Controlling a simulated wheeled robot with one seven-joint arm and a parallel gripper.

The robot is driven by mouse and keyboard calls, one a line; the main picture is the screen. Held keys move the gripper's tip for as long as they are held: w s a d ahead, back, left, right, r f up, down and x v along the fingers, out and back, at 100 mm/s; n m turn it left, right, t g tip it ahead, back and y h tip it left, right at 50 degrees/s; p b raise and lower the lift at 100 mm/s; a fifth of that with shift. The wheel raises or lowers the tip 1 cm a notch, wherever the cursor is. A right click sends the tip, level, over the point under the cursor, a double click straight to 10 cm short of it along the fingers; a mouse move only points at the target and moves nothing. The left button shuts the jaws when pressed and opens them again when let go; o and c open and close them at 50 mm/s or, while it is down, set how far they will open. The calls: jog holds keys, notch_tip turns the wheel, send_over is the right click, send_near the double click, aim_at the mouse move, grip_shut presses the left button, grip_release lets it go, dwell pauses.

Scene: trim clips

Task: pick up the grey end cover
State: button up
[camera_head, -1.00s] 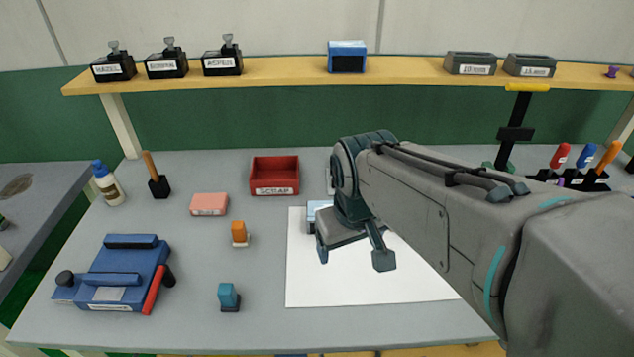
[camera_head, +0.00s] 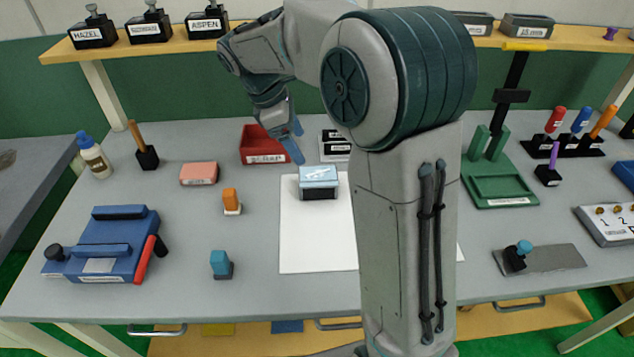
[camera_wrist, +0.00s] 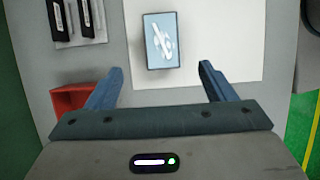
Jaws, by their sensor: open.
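I cannot pick out a grey end cover for certain in either view. My gripper (camera_head: 297,146) is open and empty, above the bench between the red scrap bin and a box with a light blue pictured top (camera_head: 318,178). In the wrist view the open fingers (camera_wrist: 160,70) point toward that box (camera_wrist: 161,42), which sits on the white sheet (camera_wrist: 215,45). Two grey boxes (camera_head: 527,25) with labels too small to read stand on the shelf at the right; my arm partly hides one.
The red scrap bin (camera_head: 262,158) and a pale tray of black parts (camera_head: 335,150) lie close to the gripper. A blue fixture (camera_head: 105,245), salmon block (camera_head: 198,173) and green stand (camera_head: 500,187) are on the bench. My arm hides part of the white sheet (camera_head: 315,240).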

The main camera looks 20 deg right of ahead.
aim_at(317, 173)
jog(key=x, duration=1.3)
jog(key=shift+s+d+f, duration=0.15)
jog(key=shift+s+f, duration=0.05)
jog(key=c, duration=1.1)
